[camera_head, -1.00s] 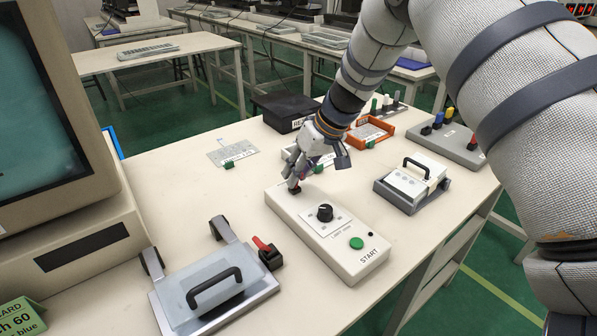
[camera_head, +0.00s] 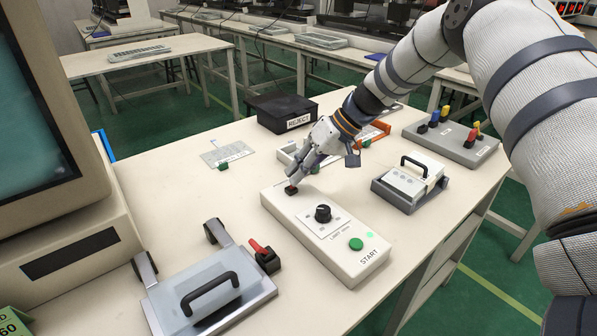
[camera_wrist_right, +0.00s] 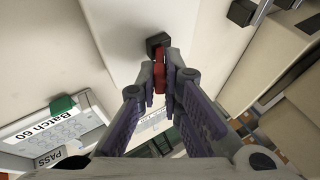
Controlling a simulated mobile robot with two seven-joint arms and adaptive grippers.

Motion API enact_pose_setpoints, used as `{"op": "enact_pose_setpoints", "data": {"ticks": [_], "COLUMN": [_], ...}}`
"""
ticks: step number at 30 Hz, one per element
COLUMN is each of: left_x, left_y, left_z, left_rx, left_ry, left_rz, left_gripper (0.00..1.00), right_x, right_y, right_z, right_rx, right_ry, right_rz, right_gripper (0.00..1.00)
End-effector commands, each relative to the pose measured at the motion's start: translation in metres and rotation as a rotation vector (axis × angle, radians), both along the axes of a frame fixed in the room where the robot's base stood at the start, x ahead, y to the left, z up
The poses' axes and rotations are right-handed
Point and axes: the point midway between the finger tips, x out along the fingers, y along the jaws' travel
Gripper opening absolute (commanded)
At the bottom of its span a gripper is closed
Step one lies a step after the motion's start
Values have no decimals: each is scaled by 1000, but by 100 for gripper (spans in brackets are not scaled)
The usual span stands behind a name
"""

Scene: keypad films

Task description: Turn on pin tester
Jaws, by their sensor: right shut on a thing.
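The pin tester is a long white box (camera_head: 345,266) on the table with a black knob (camera_head: 323,213) and a green START button (camera_head: 356,244). A small lamp (camera_head: 370,235) beside the button glows green. At the box's far left end is a switch with a black base (camera_head: 291,189), which shows in the right wrist view (camera_wrist_right: 157,42) with a red lever (camera_wrist_right: 160,72). My right gripper (camera_head: 294,178) is at this switch, its fingers (camera_wrist_right: 160,85) shut on the red lever. The fingers partly hide the lever. My left gripper is not in view.
A clear-lidded fixture (camera_head: 212,293) with a red-levered black block (camera_head: 264,257) stands front left. A handled white fixture (camera_head: 409,185) is at right, a black REJECT box (camera_head: 281,112) behind. Pegs stand on a grey block (camera_head: 450,142). A monitor (camera_head: 62,205) fills the left.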

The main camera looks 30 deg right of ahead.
Motion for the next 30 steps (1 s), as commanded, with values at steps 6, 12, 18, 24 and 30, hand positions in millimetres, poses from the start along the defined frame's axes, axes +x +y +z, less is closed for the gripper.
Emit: {"op": "enact_pose_setpoints", "data": {"ticks": [6, 12, 18, 24, 30], "left_x": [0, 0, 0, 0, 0], "left_y": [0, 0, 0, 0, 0], "left_z": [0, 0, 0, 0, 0], "left_rx": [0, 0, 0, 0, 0], "left_ry": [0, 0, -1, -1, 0], "left_rz": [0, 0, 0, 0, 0], "left_gripper": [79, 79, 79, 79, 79], "right_x": [0, 0, -12, -30, -41], "right_y": [0, 0, -19, -45, -59], "right_z": [-1, 0, 30, 71, 93], "right_rx": [-2, -2, -1, -2, -1], "right_ry": [2, 1, -5, -3, 0], "right_rz": [0, 1, -1, -1, 0], "right_gripper": [28, 28, 28, 28, 28]}}
